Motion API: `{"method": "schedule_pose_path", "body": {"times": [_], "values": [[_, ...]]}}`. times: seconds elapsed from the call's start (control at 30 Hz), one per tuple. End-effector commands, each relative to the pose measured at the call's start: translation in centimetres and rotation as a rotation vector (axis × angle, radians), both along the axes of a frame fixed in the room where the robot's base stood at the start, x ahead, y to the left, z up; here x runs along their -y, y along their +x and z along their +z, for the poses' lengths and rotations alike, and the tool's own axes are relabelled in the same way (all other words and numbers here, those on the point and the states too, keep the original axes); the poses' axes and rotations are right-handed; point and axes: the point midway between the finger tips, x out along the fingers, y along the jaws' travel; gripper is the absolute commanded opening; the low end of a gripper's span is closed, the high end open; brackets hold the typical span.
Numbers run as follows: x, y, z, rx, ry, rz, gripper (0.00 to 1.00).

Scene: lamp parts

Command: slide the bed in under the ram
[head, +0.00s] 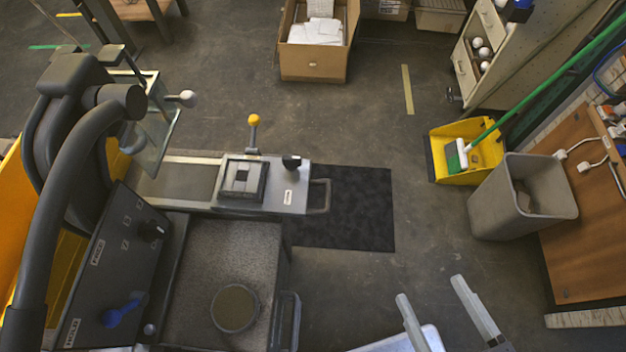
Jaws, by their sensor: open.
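The bed (290,190) is a grey metal plate drawn out to the right on its rail (175,180), with a loop handle (325,196) at its right end. A dark square fixture (241,181), a yellow-knobbed lever (253,125) and a black knob (291,161) are on or beside it. The dark press head (75,90) stands at the left; the ram itself cannot be clearly made out. The bed's fixture lies right of the press head, not beneath it. My gripper (430,288) is open and empty at lower right, apart from the handle and nearer the camera.
A control panel (120,265) and a grey machine top (215,260) are in front of the bed. A clear guard panel (163,125) is behind the rail. A black mat (350,205) covers floor right of the handle. A grey bin (520,200) stands farther right.

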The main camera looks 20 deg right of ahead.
Motion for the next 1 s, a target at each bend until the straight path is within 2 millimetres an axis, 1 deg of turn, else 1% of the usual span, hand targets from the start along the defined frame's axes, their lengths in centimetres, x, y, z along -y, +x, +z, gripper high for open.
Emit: {"method": "schedule_pose_path", "body": {"times": [0.37,0.47,0.6,0.67,0.87,1.0], "values": [[0.0,0.0,0.0,0.0,0.0,0.001,0.75],[-0.4,0.0,0.2,0.001,0.0,0.027,0.75],[-1.8,0.5,0.9,0.018,-0.013,0.137,0.75],[-2.1,0.7,0.8,0.022,-0.034,0.206,0.75],[-2.5,1.6,-0.8,0.045,-0.136,0.438,0.75],[-2.3,2.9,-1.9,0.083,-0.186,0.586,0.75]]}}
